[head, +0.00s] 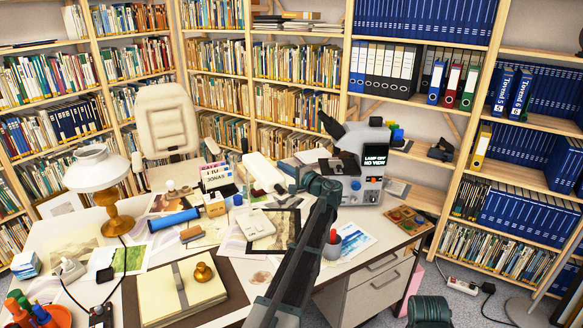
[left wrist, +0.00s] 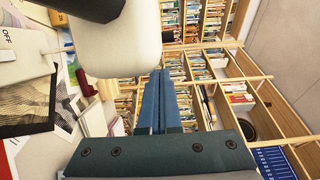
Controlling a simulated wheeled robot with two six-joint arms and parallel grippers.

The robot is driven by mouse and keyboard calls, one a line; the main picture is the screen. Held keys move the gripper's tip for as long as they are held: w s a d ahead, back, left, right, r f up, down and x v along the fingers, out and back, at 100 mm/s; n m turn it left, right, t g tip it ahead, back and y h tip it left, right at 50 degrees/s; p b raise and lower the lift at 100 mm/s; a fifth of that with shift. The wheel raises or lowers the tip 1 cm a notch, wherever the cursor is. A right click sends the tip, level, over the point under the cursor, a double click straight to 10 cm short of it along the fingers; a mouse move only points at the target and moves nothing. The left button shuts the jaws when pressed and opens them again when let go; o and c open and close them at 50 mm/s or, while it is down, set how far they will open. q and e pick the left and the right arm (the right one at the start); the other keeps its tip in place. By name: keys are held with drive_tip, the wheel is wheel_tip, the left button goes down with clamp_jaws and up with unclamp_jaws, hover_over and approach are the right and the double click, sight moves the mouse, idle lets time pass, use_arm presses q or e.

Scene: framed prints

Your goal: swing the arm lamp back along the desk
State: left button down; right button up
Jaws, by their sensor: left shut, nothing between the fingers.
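A long white shape (head: 263,170), which looks like the arm lamp's head, lies over the back middle of the desk (head: 225,312). My left gripper (head: 286,169) is just to its right, with its blue fingers shut and empty. In the left wrist view the shut fingers (left wrist: 162,100) lie just below a large pale rounded body (left wrist: 118,45), probably the same lamp head. Whether they touch it I cannot tell. The lamp's arm and base are not clear, partly behind my left arm.
A grey microscope-like device (head: 352,150) stands right of my left gripper. A white table lamp (head: 95,168) with a gold base stands at left. A white switch box (head: 256,225), papers and a book (head: 180,292) crowd the desk. A cream chair (head: 166,120) stands behind.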

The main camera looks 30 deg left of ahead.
use_arm(q)
drive_tip(key=shift+s+a, duration=0.15)
drive_tip(key=shift+s, duration=0.1)
